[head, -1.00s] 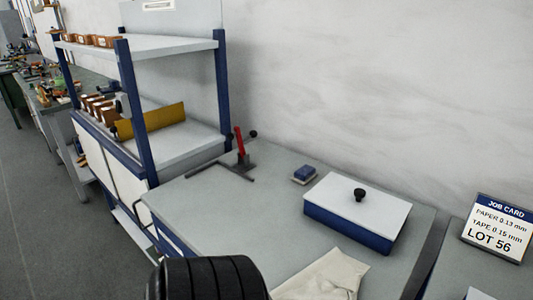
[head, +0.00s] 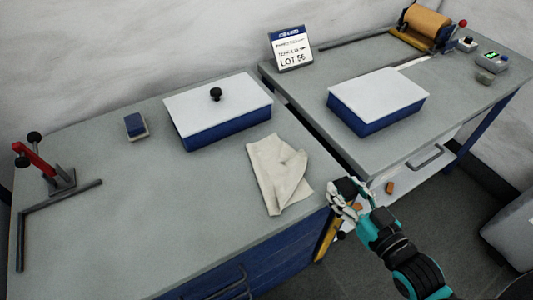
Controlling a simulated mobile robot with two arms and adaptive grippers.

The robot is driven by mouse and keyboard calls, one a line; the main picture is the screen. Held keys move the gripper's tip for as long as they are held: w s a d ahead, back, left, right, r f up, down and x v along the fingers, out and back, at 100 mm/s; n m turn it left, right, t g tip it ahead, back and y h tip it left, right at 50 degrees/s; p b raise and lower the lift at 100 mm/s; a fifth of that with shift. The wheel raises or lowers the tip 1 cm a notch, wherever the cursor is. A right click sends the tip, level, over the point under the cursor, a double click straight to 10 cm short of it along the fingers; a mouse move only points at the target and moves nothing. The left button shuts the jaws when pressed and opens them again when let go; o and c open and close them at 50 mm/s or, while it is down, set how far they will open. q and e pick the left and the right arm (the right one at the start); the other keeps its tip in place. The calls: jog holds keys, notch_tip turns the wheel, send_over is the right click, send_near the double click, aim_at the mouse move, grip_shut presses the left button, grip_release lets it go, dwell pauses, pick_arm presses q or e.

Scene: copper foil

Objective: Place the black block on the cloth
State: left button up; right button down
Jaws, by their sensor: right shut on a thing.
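The cloth (head: 275,175), cream and folded, lies near the front right corner of the left grey table. My right gripper (head: 343,196) is at the right in the head view, just right of the cloth and apart from it, by the table's corner. It is shut on a small dark thing, which looks like the black block (head: 346,187); the fingers hide part of it. My left gripper is out of view.
A blue box with white lid (head: 215,115) stands behind the cloth, a blue block on a pale base (head: 135,125) left of it. A red-handled clamp (head: 40,165) stands far left. A second lidded box (head: 378,102) is on the right table. The left table's front is clear.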

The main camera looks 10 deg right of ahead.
jog(key=w+d+r+n+y, duration=0.1)
jog(key=w+d+r+y, duration=0.1)
jog(key=w+d+r, duration=0.1)
jog(key=p, duration=0.4)
send_over(286, 181)
jog(key=shift+f+g, duration=0.3)
jog(key=shift+f, duration=0.2)
notch_tip(286, 181, down, 4)
jog(key=shift+r, duration=0.25)
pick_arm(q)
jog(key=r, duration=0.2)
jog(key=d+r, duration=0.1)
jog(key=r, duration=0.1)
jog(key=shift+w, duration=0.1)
pick_arm(e)
jog(key=shift+f, duration=0.1)
pick_arm(q)
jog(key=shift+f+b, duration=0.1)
jog(key=shift+b, duration=0.2)
pick_arm(e)
jog(key=shift+f, duration=0.4)
jog(key=shift+f, duration=0.2)
jog(key=c, duration=0.6)
grip_release()
jog(key=shift+f, duration=0.15)
